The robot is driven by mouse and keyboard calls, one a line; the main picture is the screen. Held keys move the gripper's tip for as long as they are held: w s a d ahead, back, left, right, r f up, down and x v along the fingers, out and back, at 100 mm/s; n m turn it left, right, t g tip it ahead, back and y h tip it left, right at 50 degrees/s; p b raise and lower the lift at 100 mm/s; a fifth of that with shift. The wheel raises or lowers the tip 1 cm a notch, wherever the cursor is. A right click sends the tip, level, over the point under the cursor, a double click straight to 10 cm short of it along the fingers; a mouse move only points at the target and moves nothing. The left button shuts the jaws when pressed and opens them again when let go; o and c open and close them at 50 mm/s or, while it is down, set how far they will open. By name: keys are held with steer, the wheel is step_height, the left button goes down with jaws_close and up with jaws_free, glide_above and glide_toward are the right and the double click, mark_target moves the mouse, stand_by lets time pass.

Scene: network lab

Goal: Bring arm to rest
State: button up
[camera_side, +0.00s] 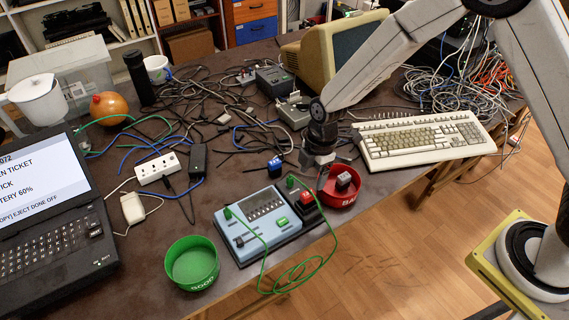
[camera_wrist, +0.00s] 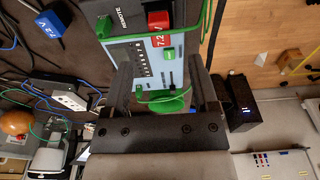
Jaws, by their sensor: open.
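My gripper (camera_side: 319,170) hangs open and empty above the table, near the red bowl marked BAD (camera_side: 340,200). In the wrist view my gripper (camera_wrist: 160,68) has its two fingers apart with nothing between them. Below it is the light blue tester (camera_side: 262,222), with a red block (camera_side: 306,200) at its right end; the tester (camera_wrist: 139,62) and red block (camera_wrist: 158,19) also show in the wrist view. A grey and red block (camera_side: 344,180) lies in the red bowl. The green bowl (camera_side: 192,263) looks empty.
A blue block (camera_side: 275,167) stands behind the tester. A green cable (camera_side: 292,275) loops over the table's front edge. The keyboard (camera_side: 425,140), monitor (camera_side: 335,55) and tangled cables (camera_side: 462,85) crowd the back. The laptop (camera_side: 52,215) stands at left. The space above the table's front is clear.

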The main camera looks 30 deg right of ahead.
steer(key=shift+r, duration=0.1)
stand_by(0.4)
steer(key=shift+s+d+r+m, duration=0.1)
steer(key=shift+d+r+m, duration=0.2)
steer(key=shift+d, duration=0.05)
steer(key=s+d+r+m+t+h, duration=0.1)
steer(key=s+d+r+m+t, duration=0.1)
steer(key=s+d+r+m, duration=0.8)
steer(key=s+d+m, duration=0.2)
steer(key=s+m, duration=0.1)
steer(key=m, duration=0.4)
steer(key=shift+s+d+r+t, duration=0.2)
steer(key=shift+d+r+t, duration=0.05)
steer(key=shift+d+t, duration=0.1)
